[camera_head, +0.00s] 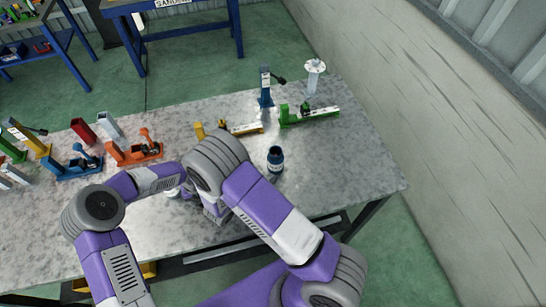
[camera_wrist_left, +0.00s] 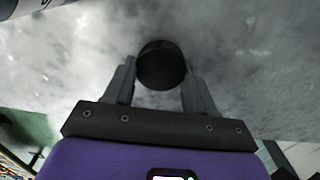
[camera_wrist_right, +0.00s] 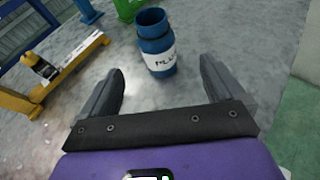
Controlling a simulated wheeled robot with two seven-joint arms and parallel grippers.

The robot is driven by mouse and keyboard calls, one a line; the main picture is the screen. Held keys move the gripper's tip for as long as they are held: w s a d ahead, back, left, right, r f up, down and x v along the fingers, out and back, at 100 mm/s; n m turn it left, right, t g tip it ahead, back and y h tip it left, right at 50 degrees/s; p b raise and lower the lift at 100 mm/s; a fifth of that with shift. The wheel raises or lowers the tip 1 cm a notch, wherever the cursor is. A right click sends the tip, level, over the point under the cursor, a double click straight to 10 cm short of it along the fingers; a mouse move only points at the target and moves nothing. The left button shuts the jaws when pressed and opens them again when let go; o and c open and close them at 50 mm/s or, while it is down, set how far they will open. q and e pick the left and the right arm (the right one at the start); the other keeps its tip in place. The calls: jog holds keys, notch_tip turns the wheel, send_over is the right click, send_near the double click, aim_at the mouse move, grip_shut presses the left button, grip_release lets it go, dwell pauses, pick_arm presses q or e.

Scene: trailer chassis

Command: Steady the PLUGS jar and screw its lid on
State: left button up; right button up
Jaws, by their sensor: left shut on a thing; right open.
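The blue PLUGS jar (camera_head: 275,159) stands upright on the grey table with its top uncovered. In the right wrist view the jar (camera_wrist_right: 158,48) shows its open mouth and part of its white label. My right gripper (camera_wrist_right: 159,68) is open, with the jar upright just beyond its fingertips, roughly between their lines. In the head view my arm hides most of this hand. My left gripper (camera_wrist_left: 160,68) is shut on a dark round lid (camera_wrist_left: 161,66) over the table surface. Whether the lid touches the table I cannot tell. The left fingers are hidden in the head view.
A green stand (camera_head: 312,117), a yellow stand (camera_head: 243,129) and a blue upright holder (camera_head: 265,88) stand behind the jar. Orange (camera_head: 134,153) and blue (camera_head: 76,166) fixtures stand at the left. The table is clear right of the jar, towards the wall (camera_head: 460,130).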

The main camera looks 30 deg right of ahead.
aim_at(272, 160)
pick_arm(q)
jog(key=shift+s+r, duration=0.1)
jog(key=shift+s, duration=0.1)
jog(key=shift+w+r+p, duration=0.15)
jog(key=shift+r+p, duration=0.15)
jog(key=shift+p, duration=0.1)
pick_arm(e)
jog(key=x, duration=0.6)
jog(key=shift+d, duration=0.15)
jog(key=shift+w+d+f, duration=0.1)
jog(key=shift+w+d, duration=0.05)
jog(key=shift+w, duration=0.05)
jog(key=shift+d, duration=0.1)
pick_arm(q)
jog(key=shift+r+p, duration=0.5)
pick_arm(e)
jog(key=x, duration=0.4)
jog(key=shift+w+d+r, duration=0.1)
jog(key=shift+w+r, duration=0.2)
jog(key=shift+w, duration=0.15)
jog(key=shift+w+d+f, duration=0.2)
jog(key=shift+d, duration=0.1)
jog(key=c, duration=1.1)
